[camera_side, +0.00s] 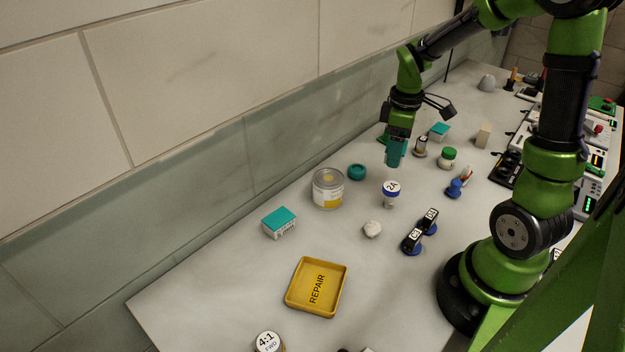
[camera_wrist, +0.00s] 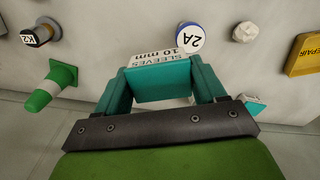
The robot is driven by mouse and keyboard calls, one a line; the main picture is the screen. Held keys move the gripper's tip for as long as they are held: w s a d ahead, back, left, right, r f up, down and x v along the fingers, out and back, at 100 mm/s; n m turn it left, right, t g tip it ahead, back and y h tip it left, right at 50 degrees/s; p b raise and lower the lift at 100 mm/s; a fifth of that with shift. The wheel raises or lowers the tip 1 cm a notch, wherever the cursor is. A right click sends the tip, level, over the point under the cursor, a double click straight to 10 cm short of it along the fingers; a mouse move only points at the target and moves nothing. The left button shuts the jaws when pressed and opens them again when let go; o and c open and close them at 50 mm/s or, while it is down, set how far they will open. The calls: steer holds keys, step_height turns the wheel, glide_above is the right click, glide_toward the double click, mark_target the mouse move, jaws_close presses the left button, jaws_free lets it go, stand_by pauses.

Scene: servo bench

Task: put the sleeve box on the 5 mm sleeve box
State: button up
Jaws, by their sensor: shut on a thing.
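My gripper (camera_wrist: 160,88) is shut on a teal-topped sleeve box (camera_wrist: 160,82), whose white side reads "SLEEVES 10 mm" in the wrist view. In the side view my gripper (camera_side: 396,158) hangs over the back part of the bench, and its teal fingers largely hide the held box. Two other teal-topped white boxes stand on the bench: one box (camera_side: 279,222) at the left, apart from my gripper, and one box (camera_side: 439,130) behind my gripper to the right. Their labels are too small to read, so I cannot tell which is the 5 mm one.
A yellow REPAIR tray (camera_side: 302,306) lies in front. A green cone (camera_wrist: 55,85) shows in the wrist view. Bare bench surrounds the left box.

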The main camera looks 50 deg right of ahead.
steer(key=s+a+f+n, duration=0.1)
steer(key=s+a+n, duration=0.1)
steer(key=a+n, duration=0.7)
steer(key=s+a+f+n, duration=0.15)
steer(key=a+n, duration=0.35)
steer(key=a, duration=0.8)
glide_above(279, 217)
steer(key=shift+f, duration=2.05)
steer(key=shift+f, duration=0.15)
steer(key=o, duration=1)
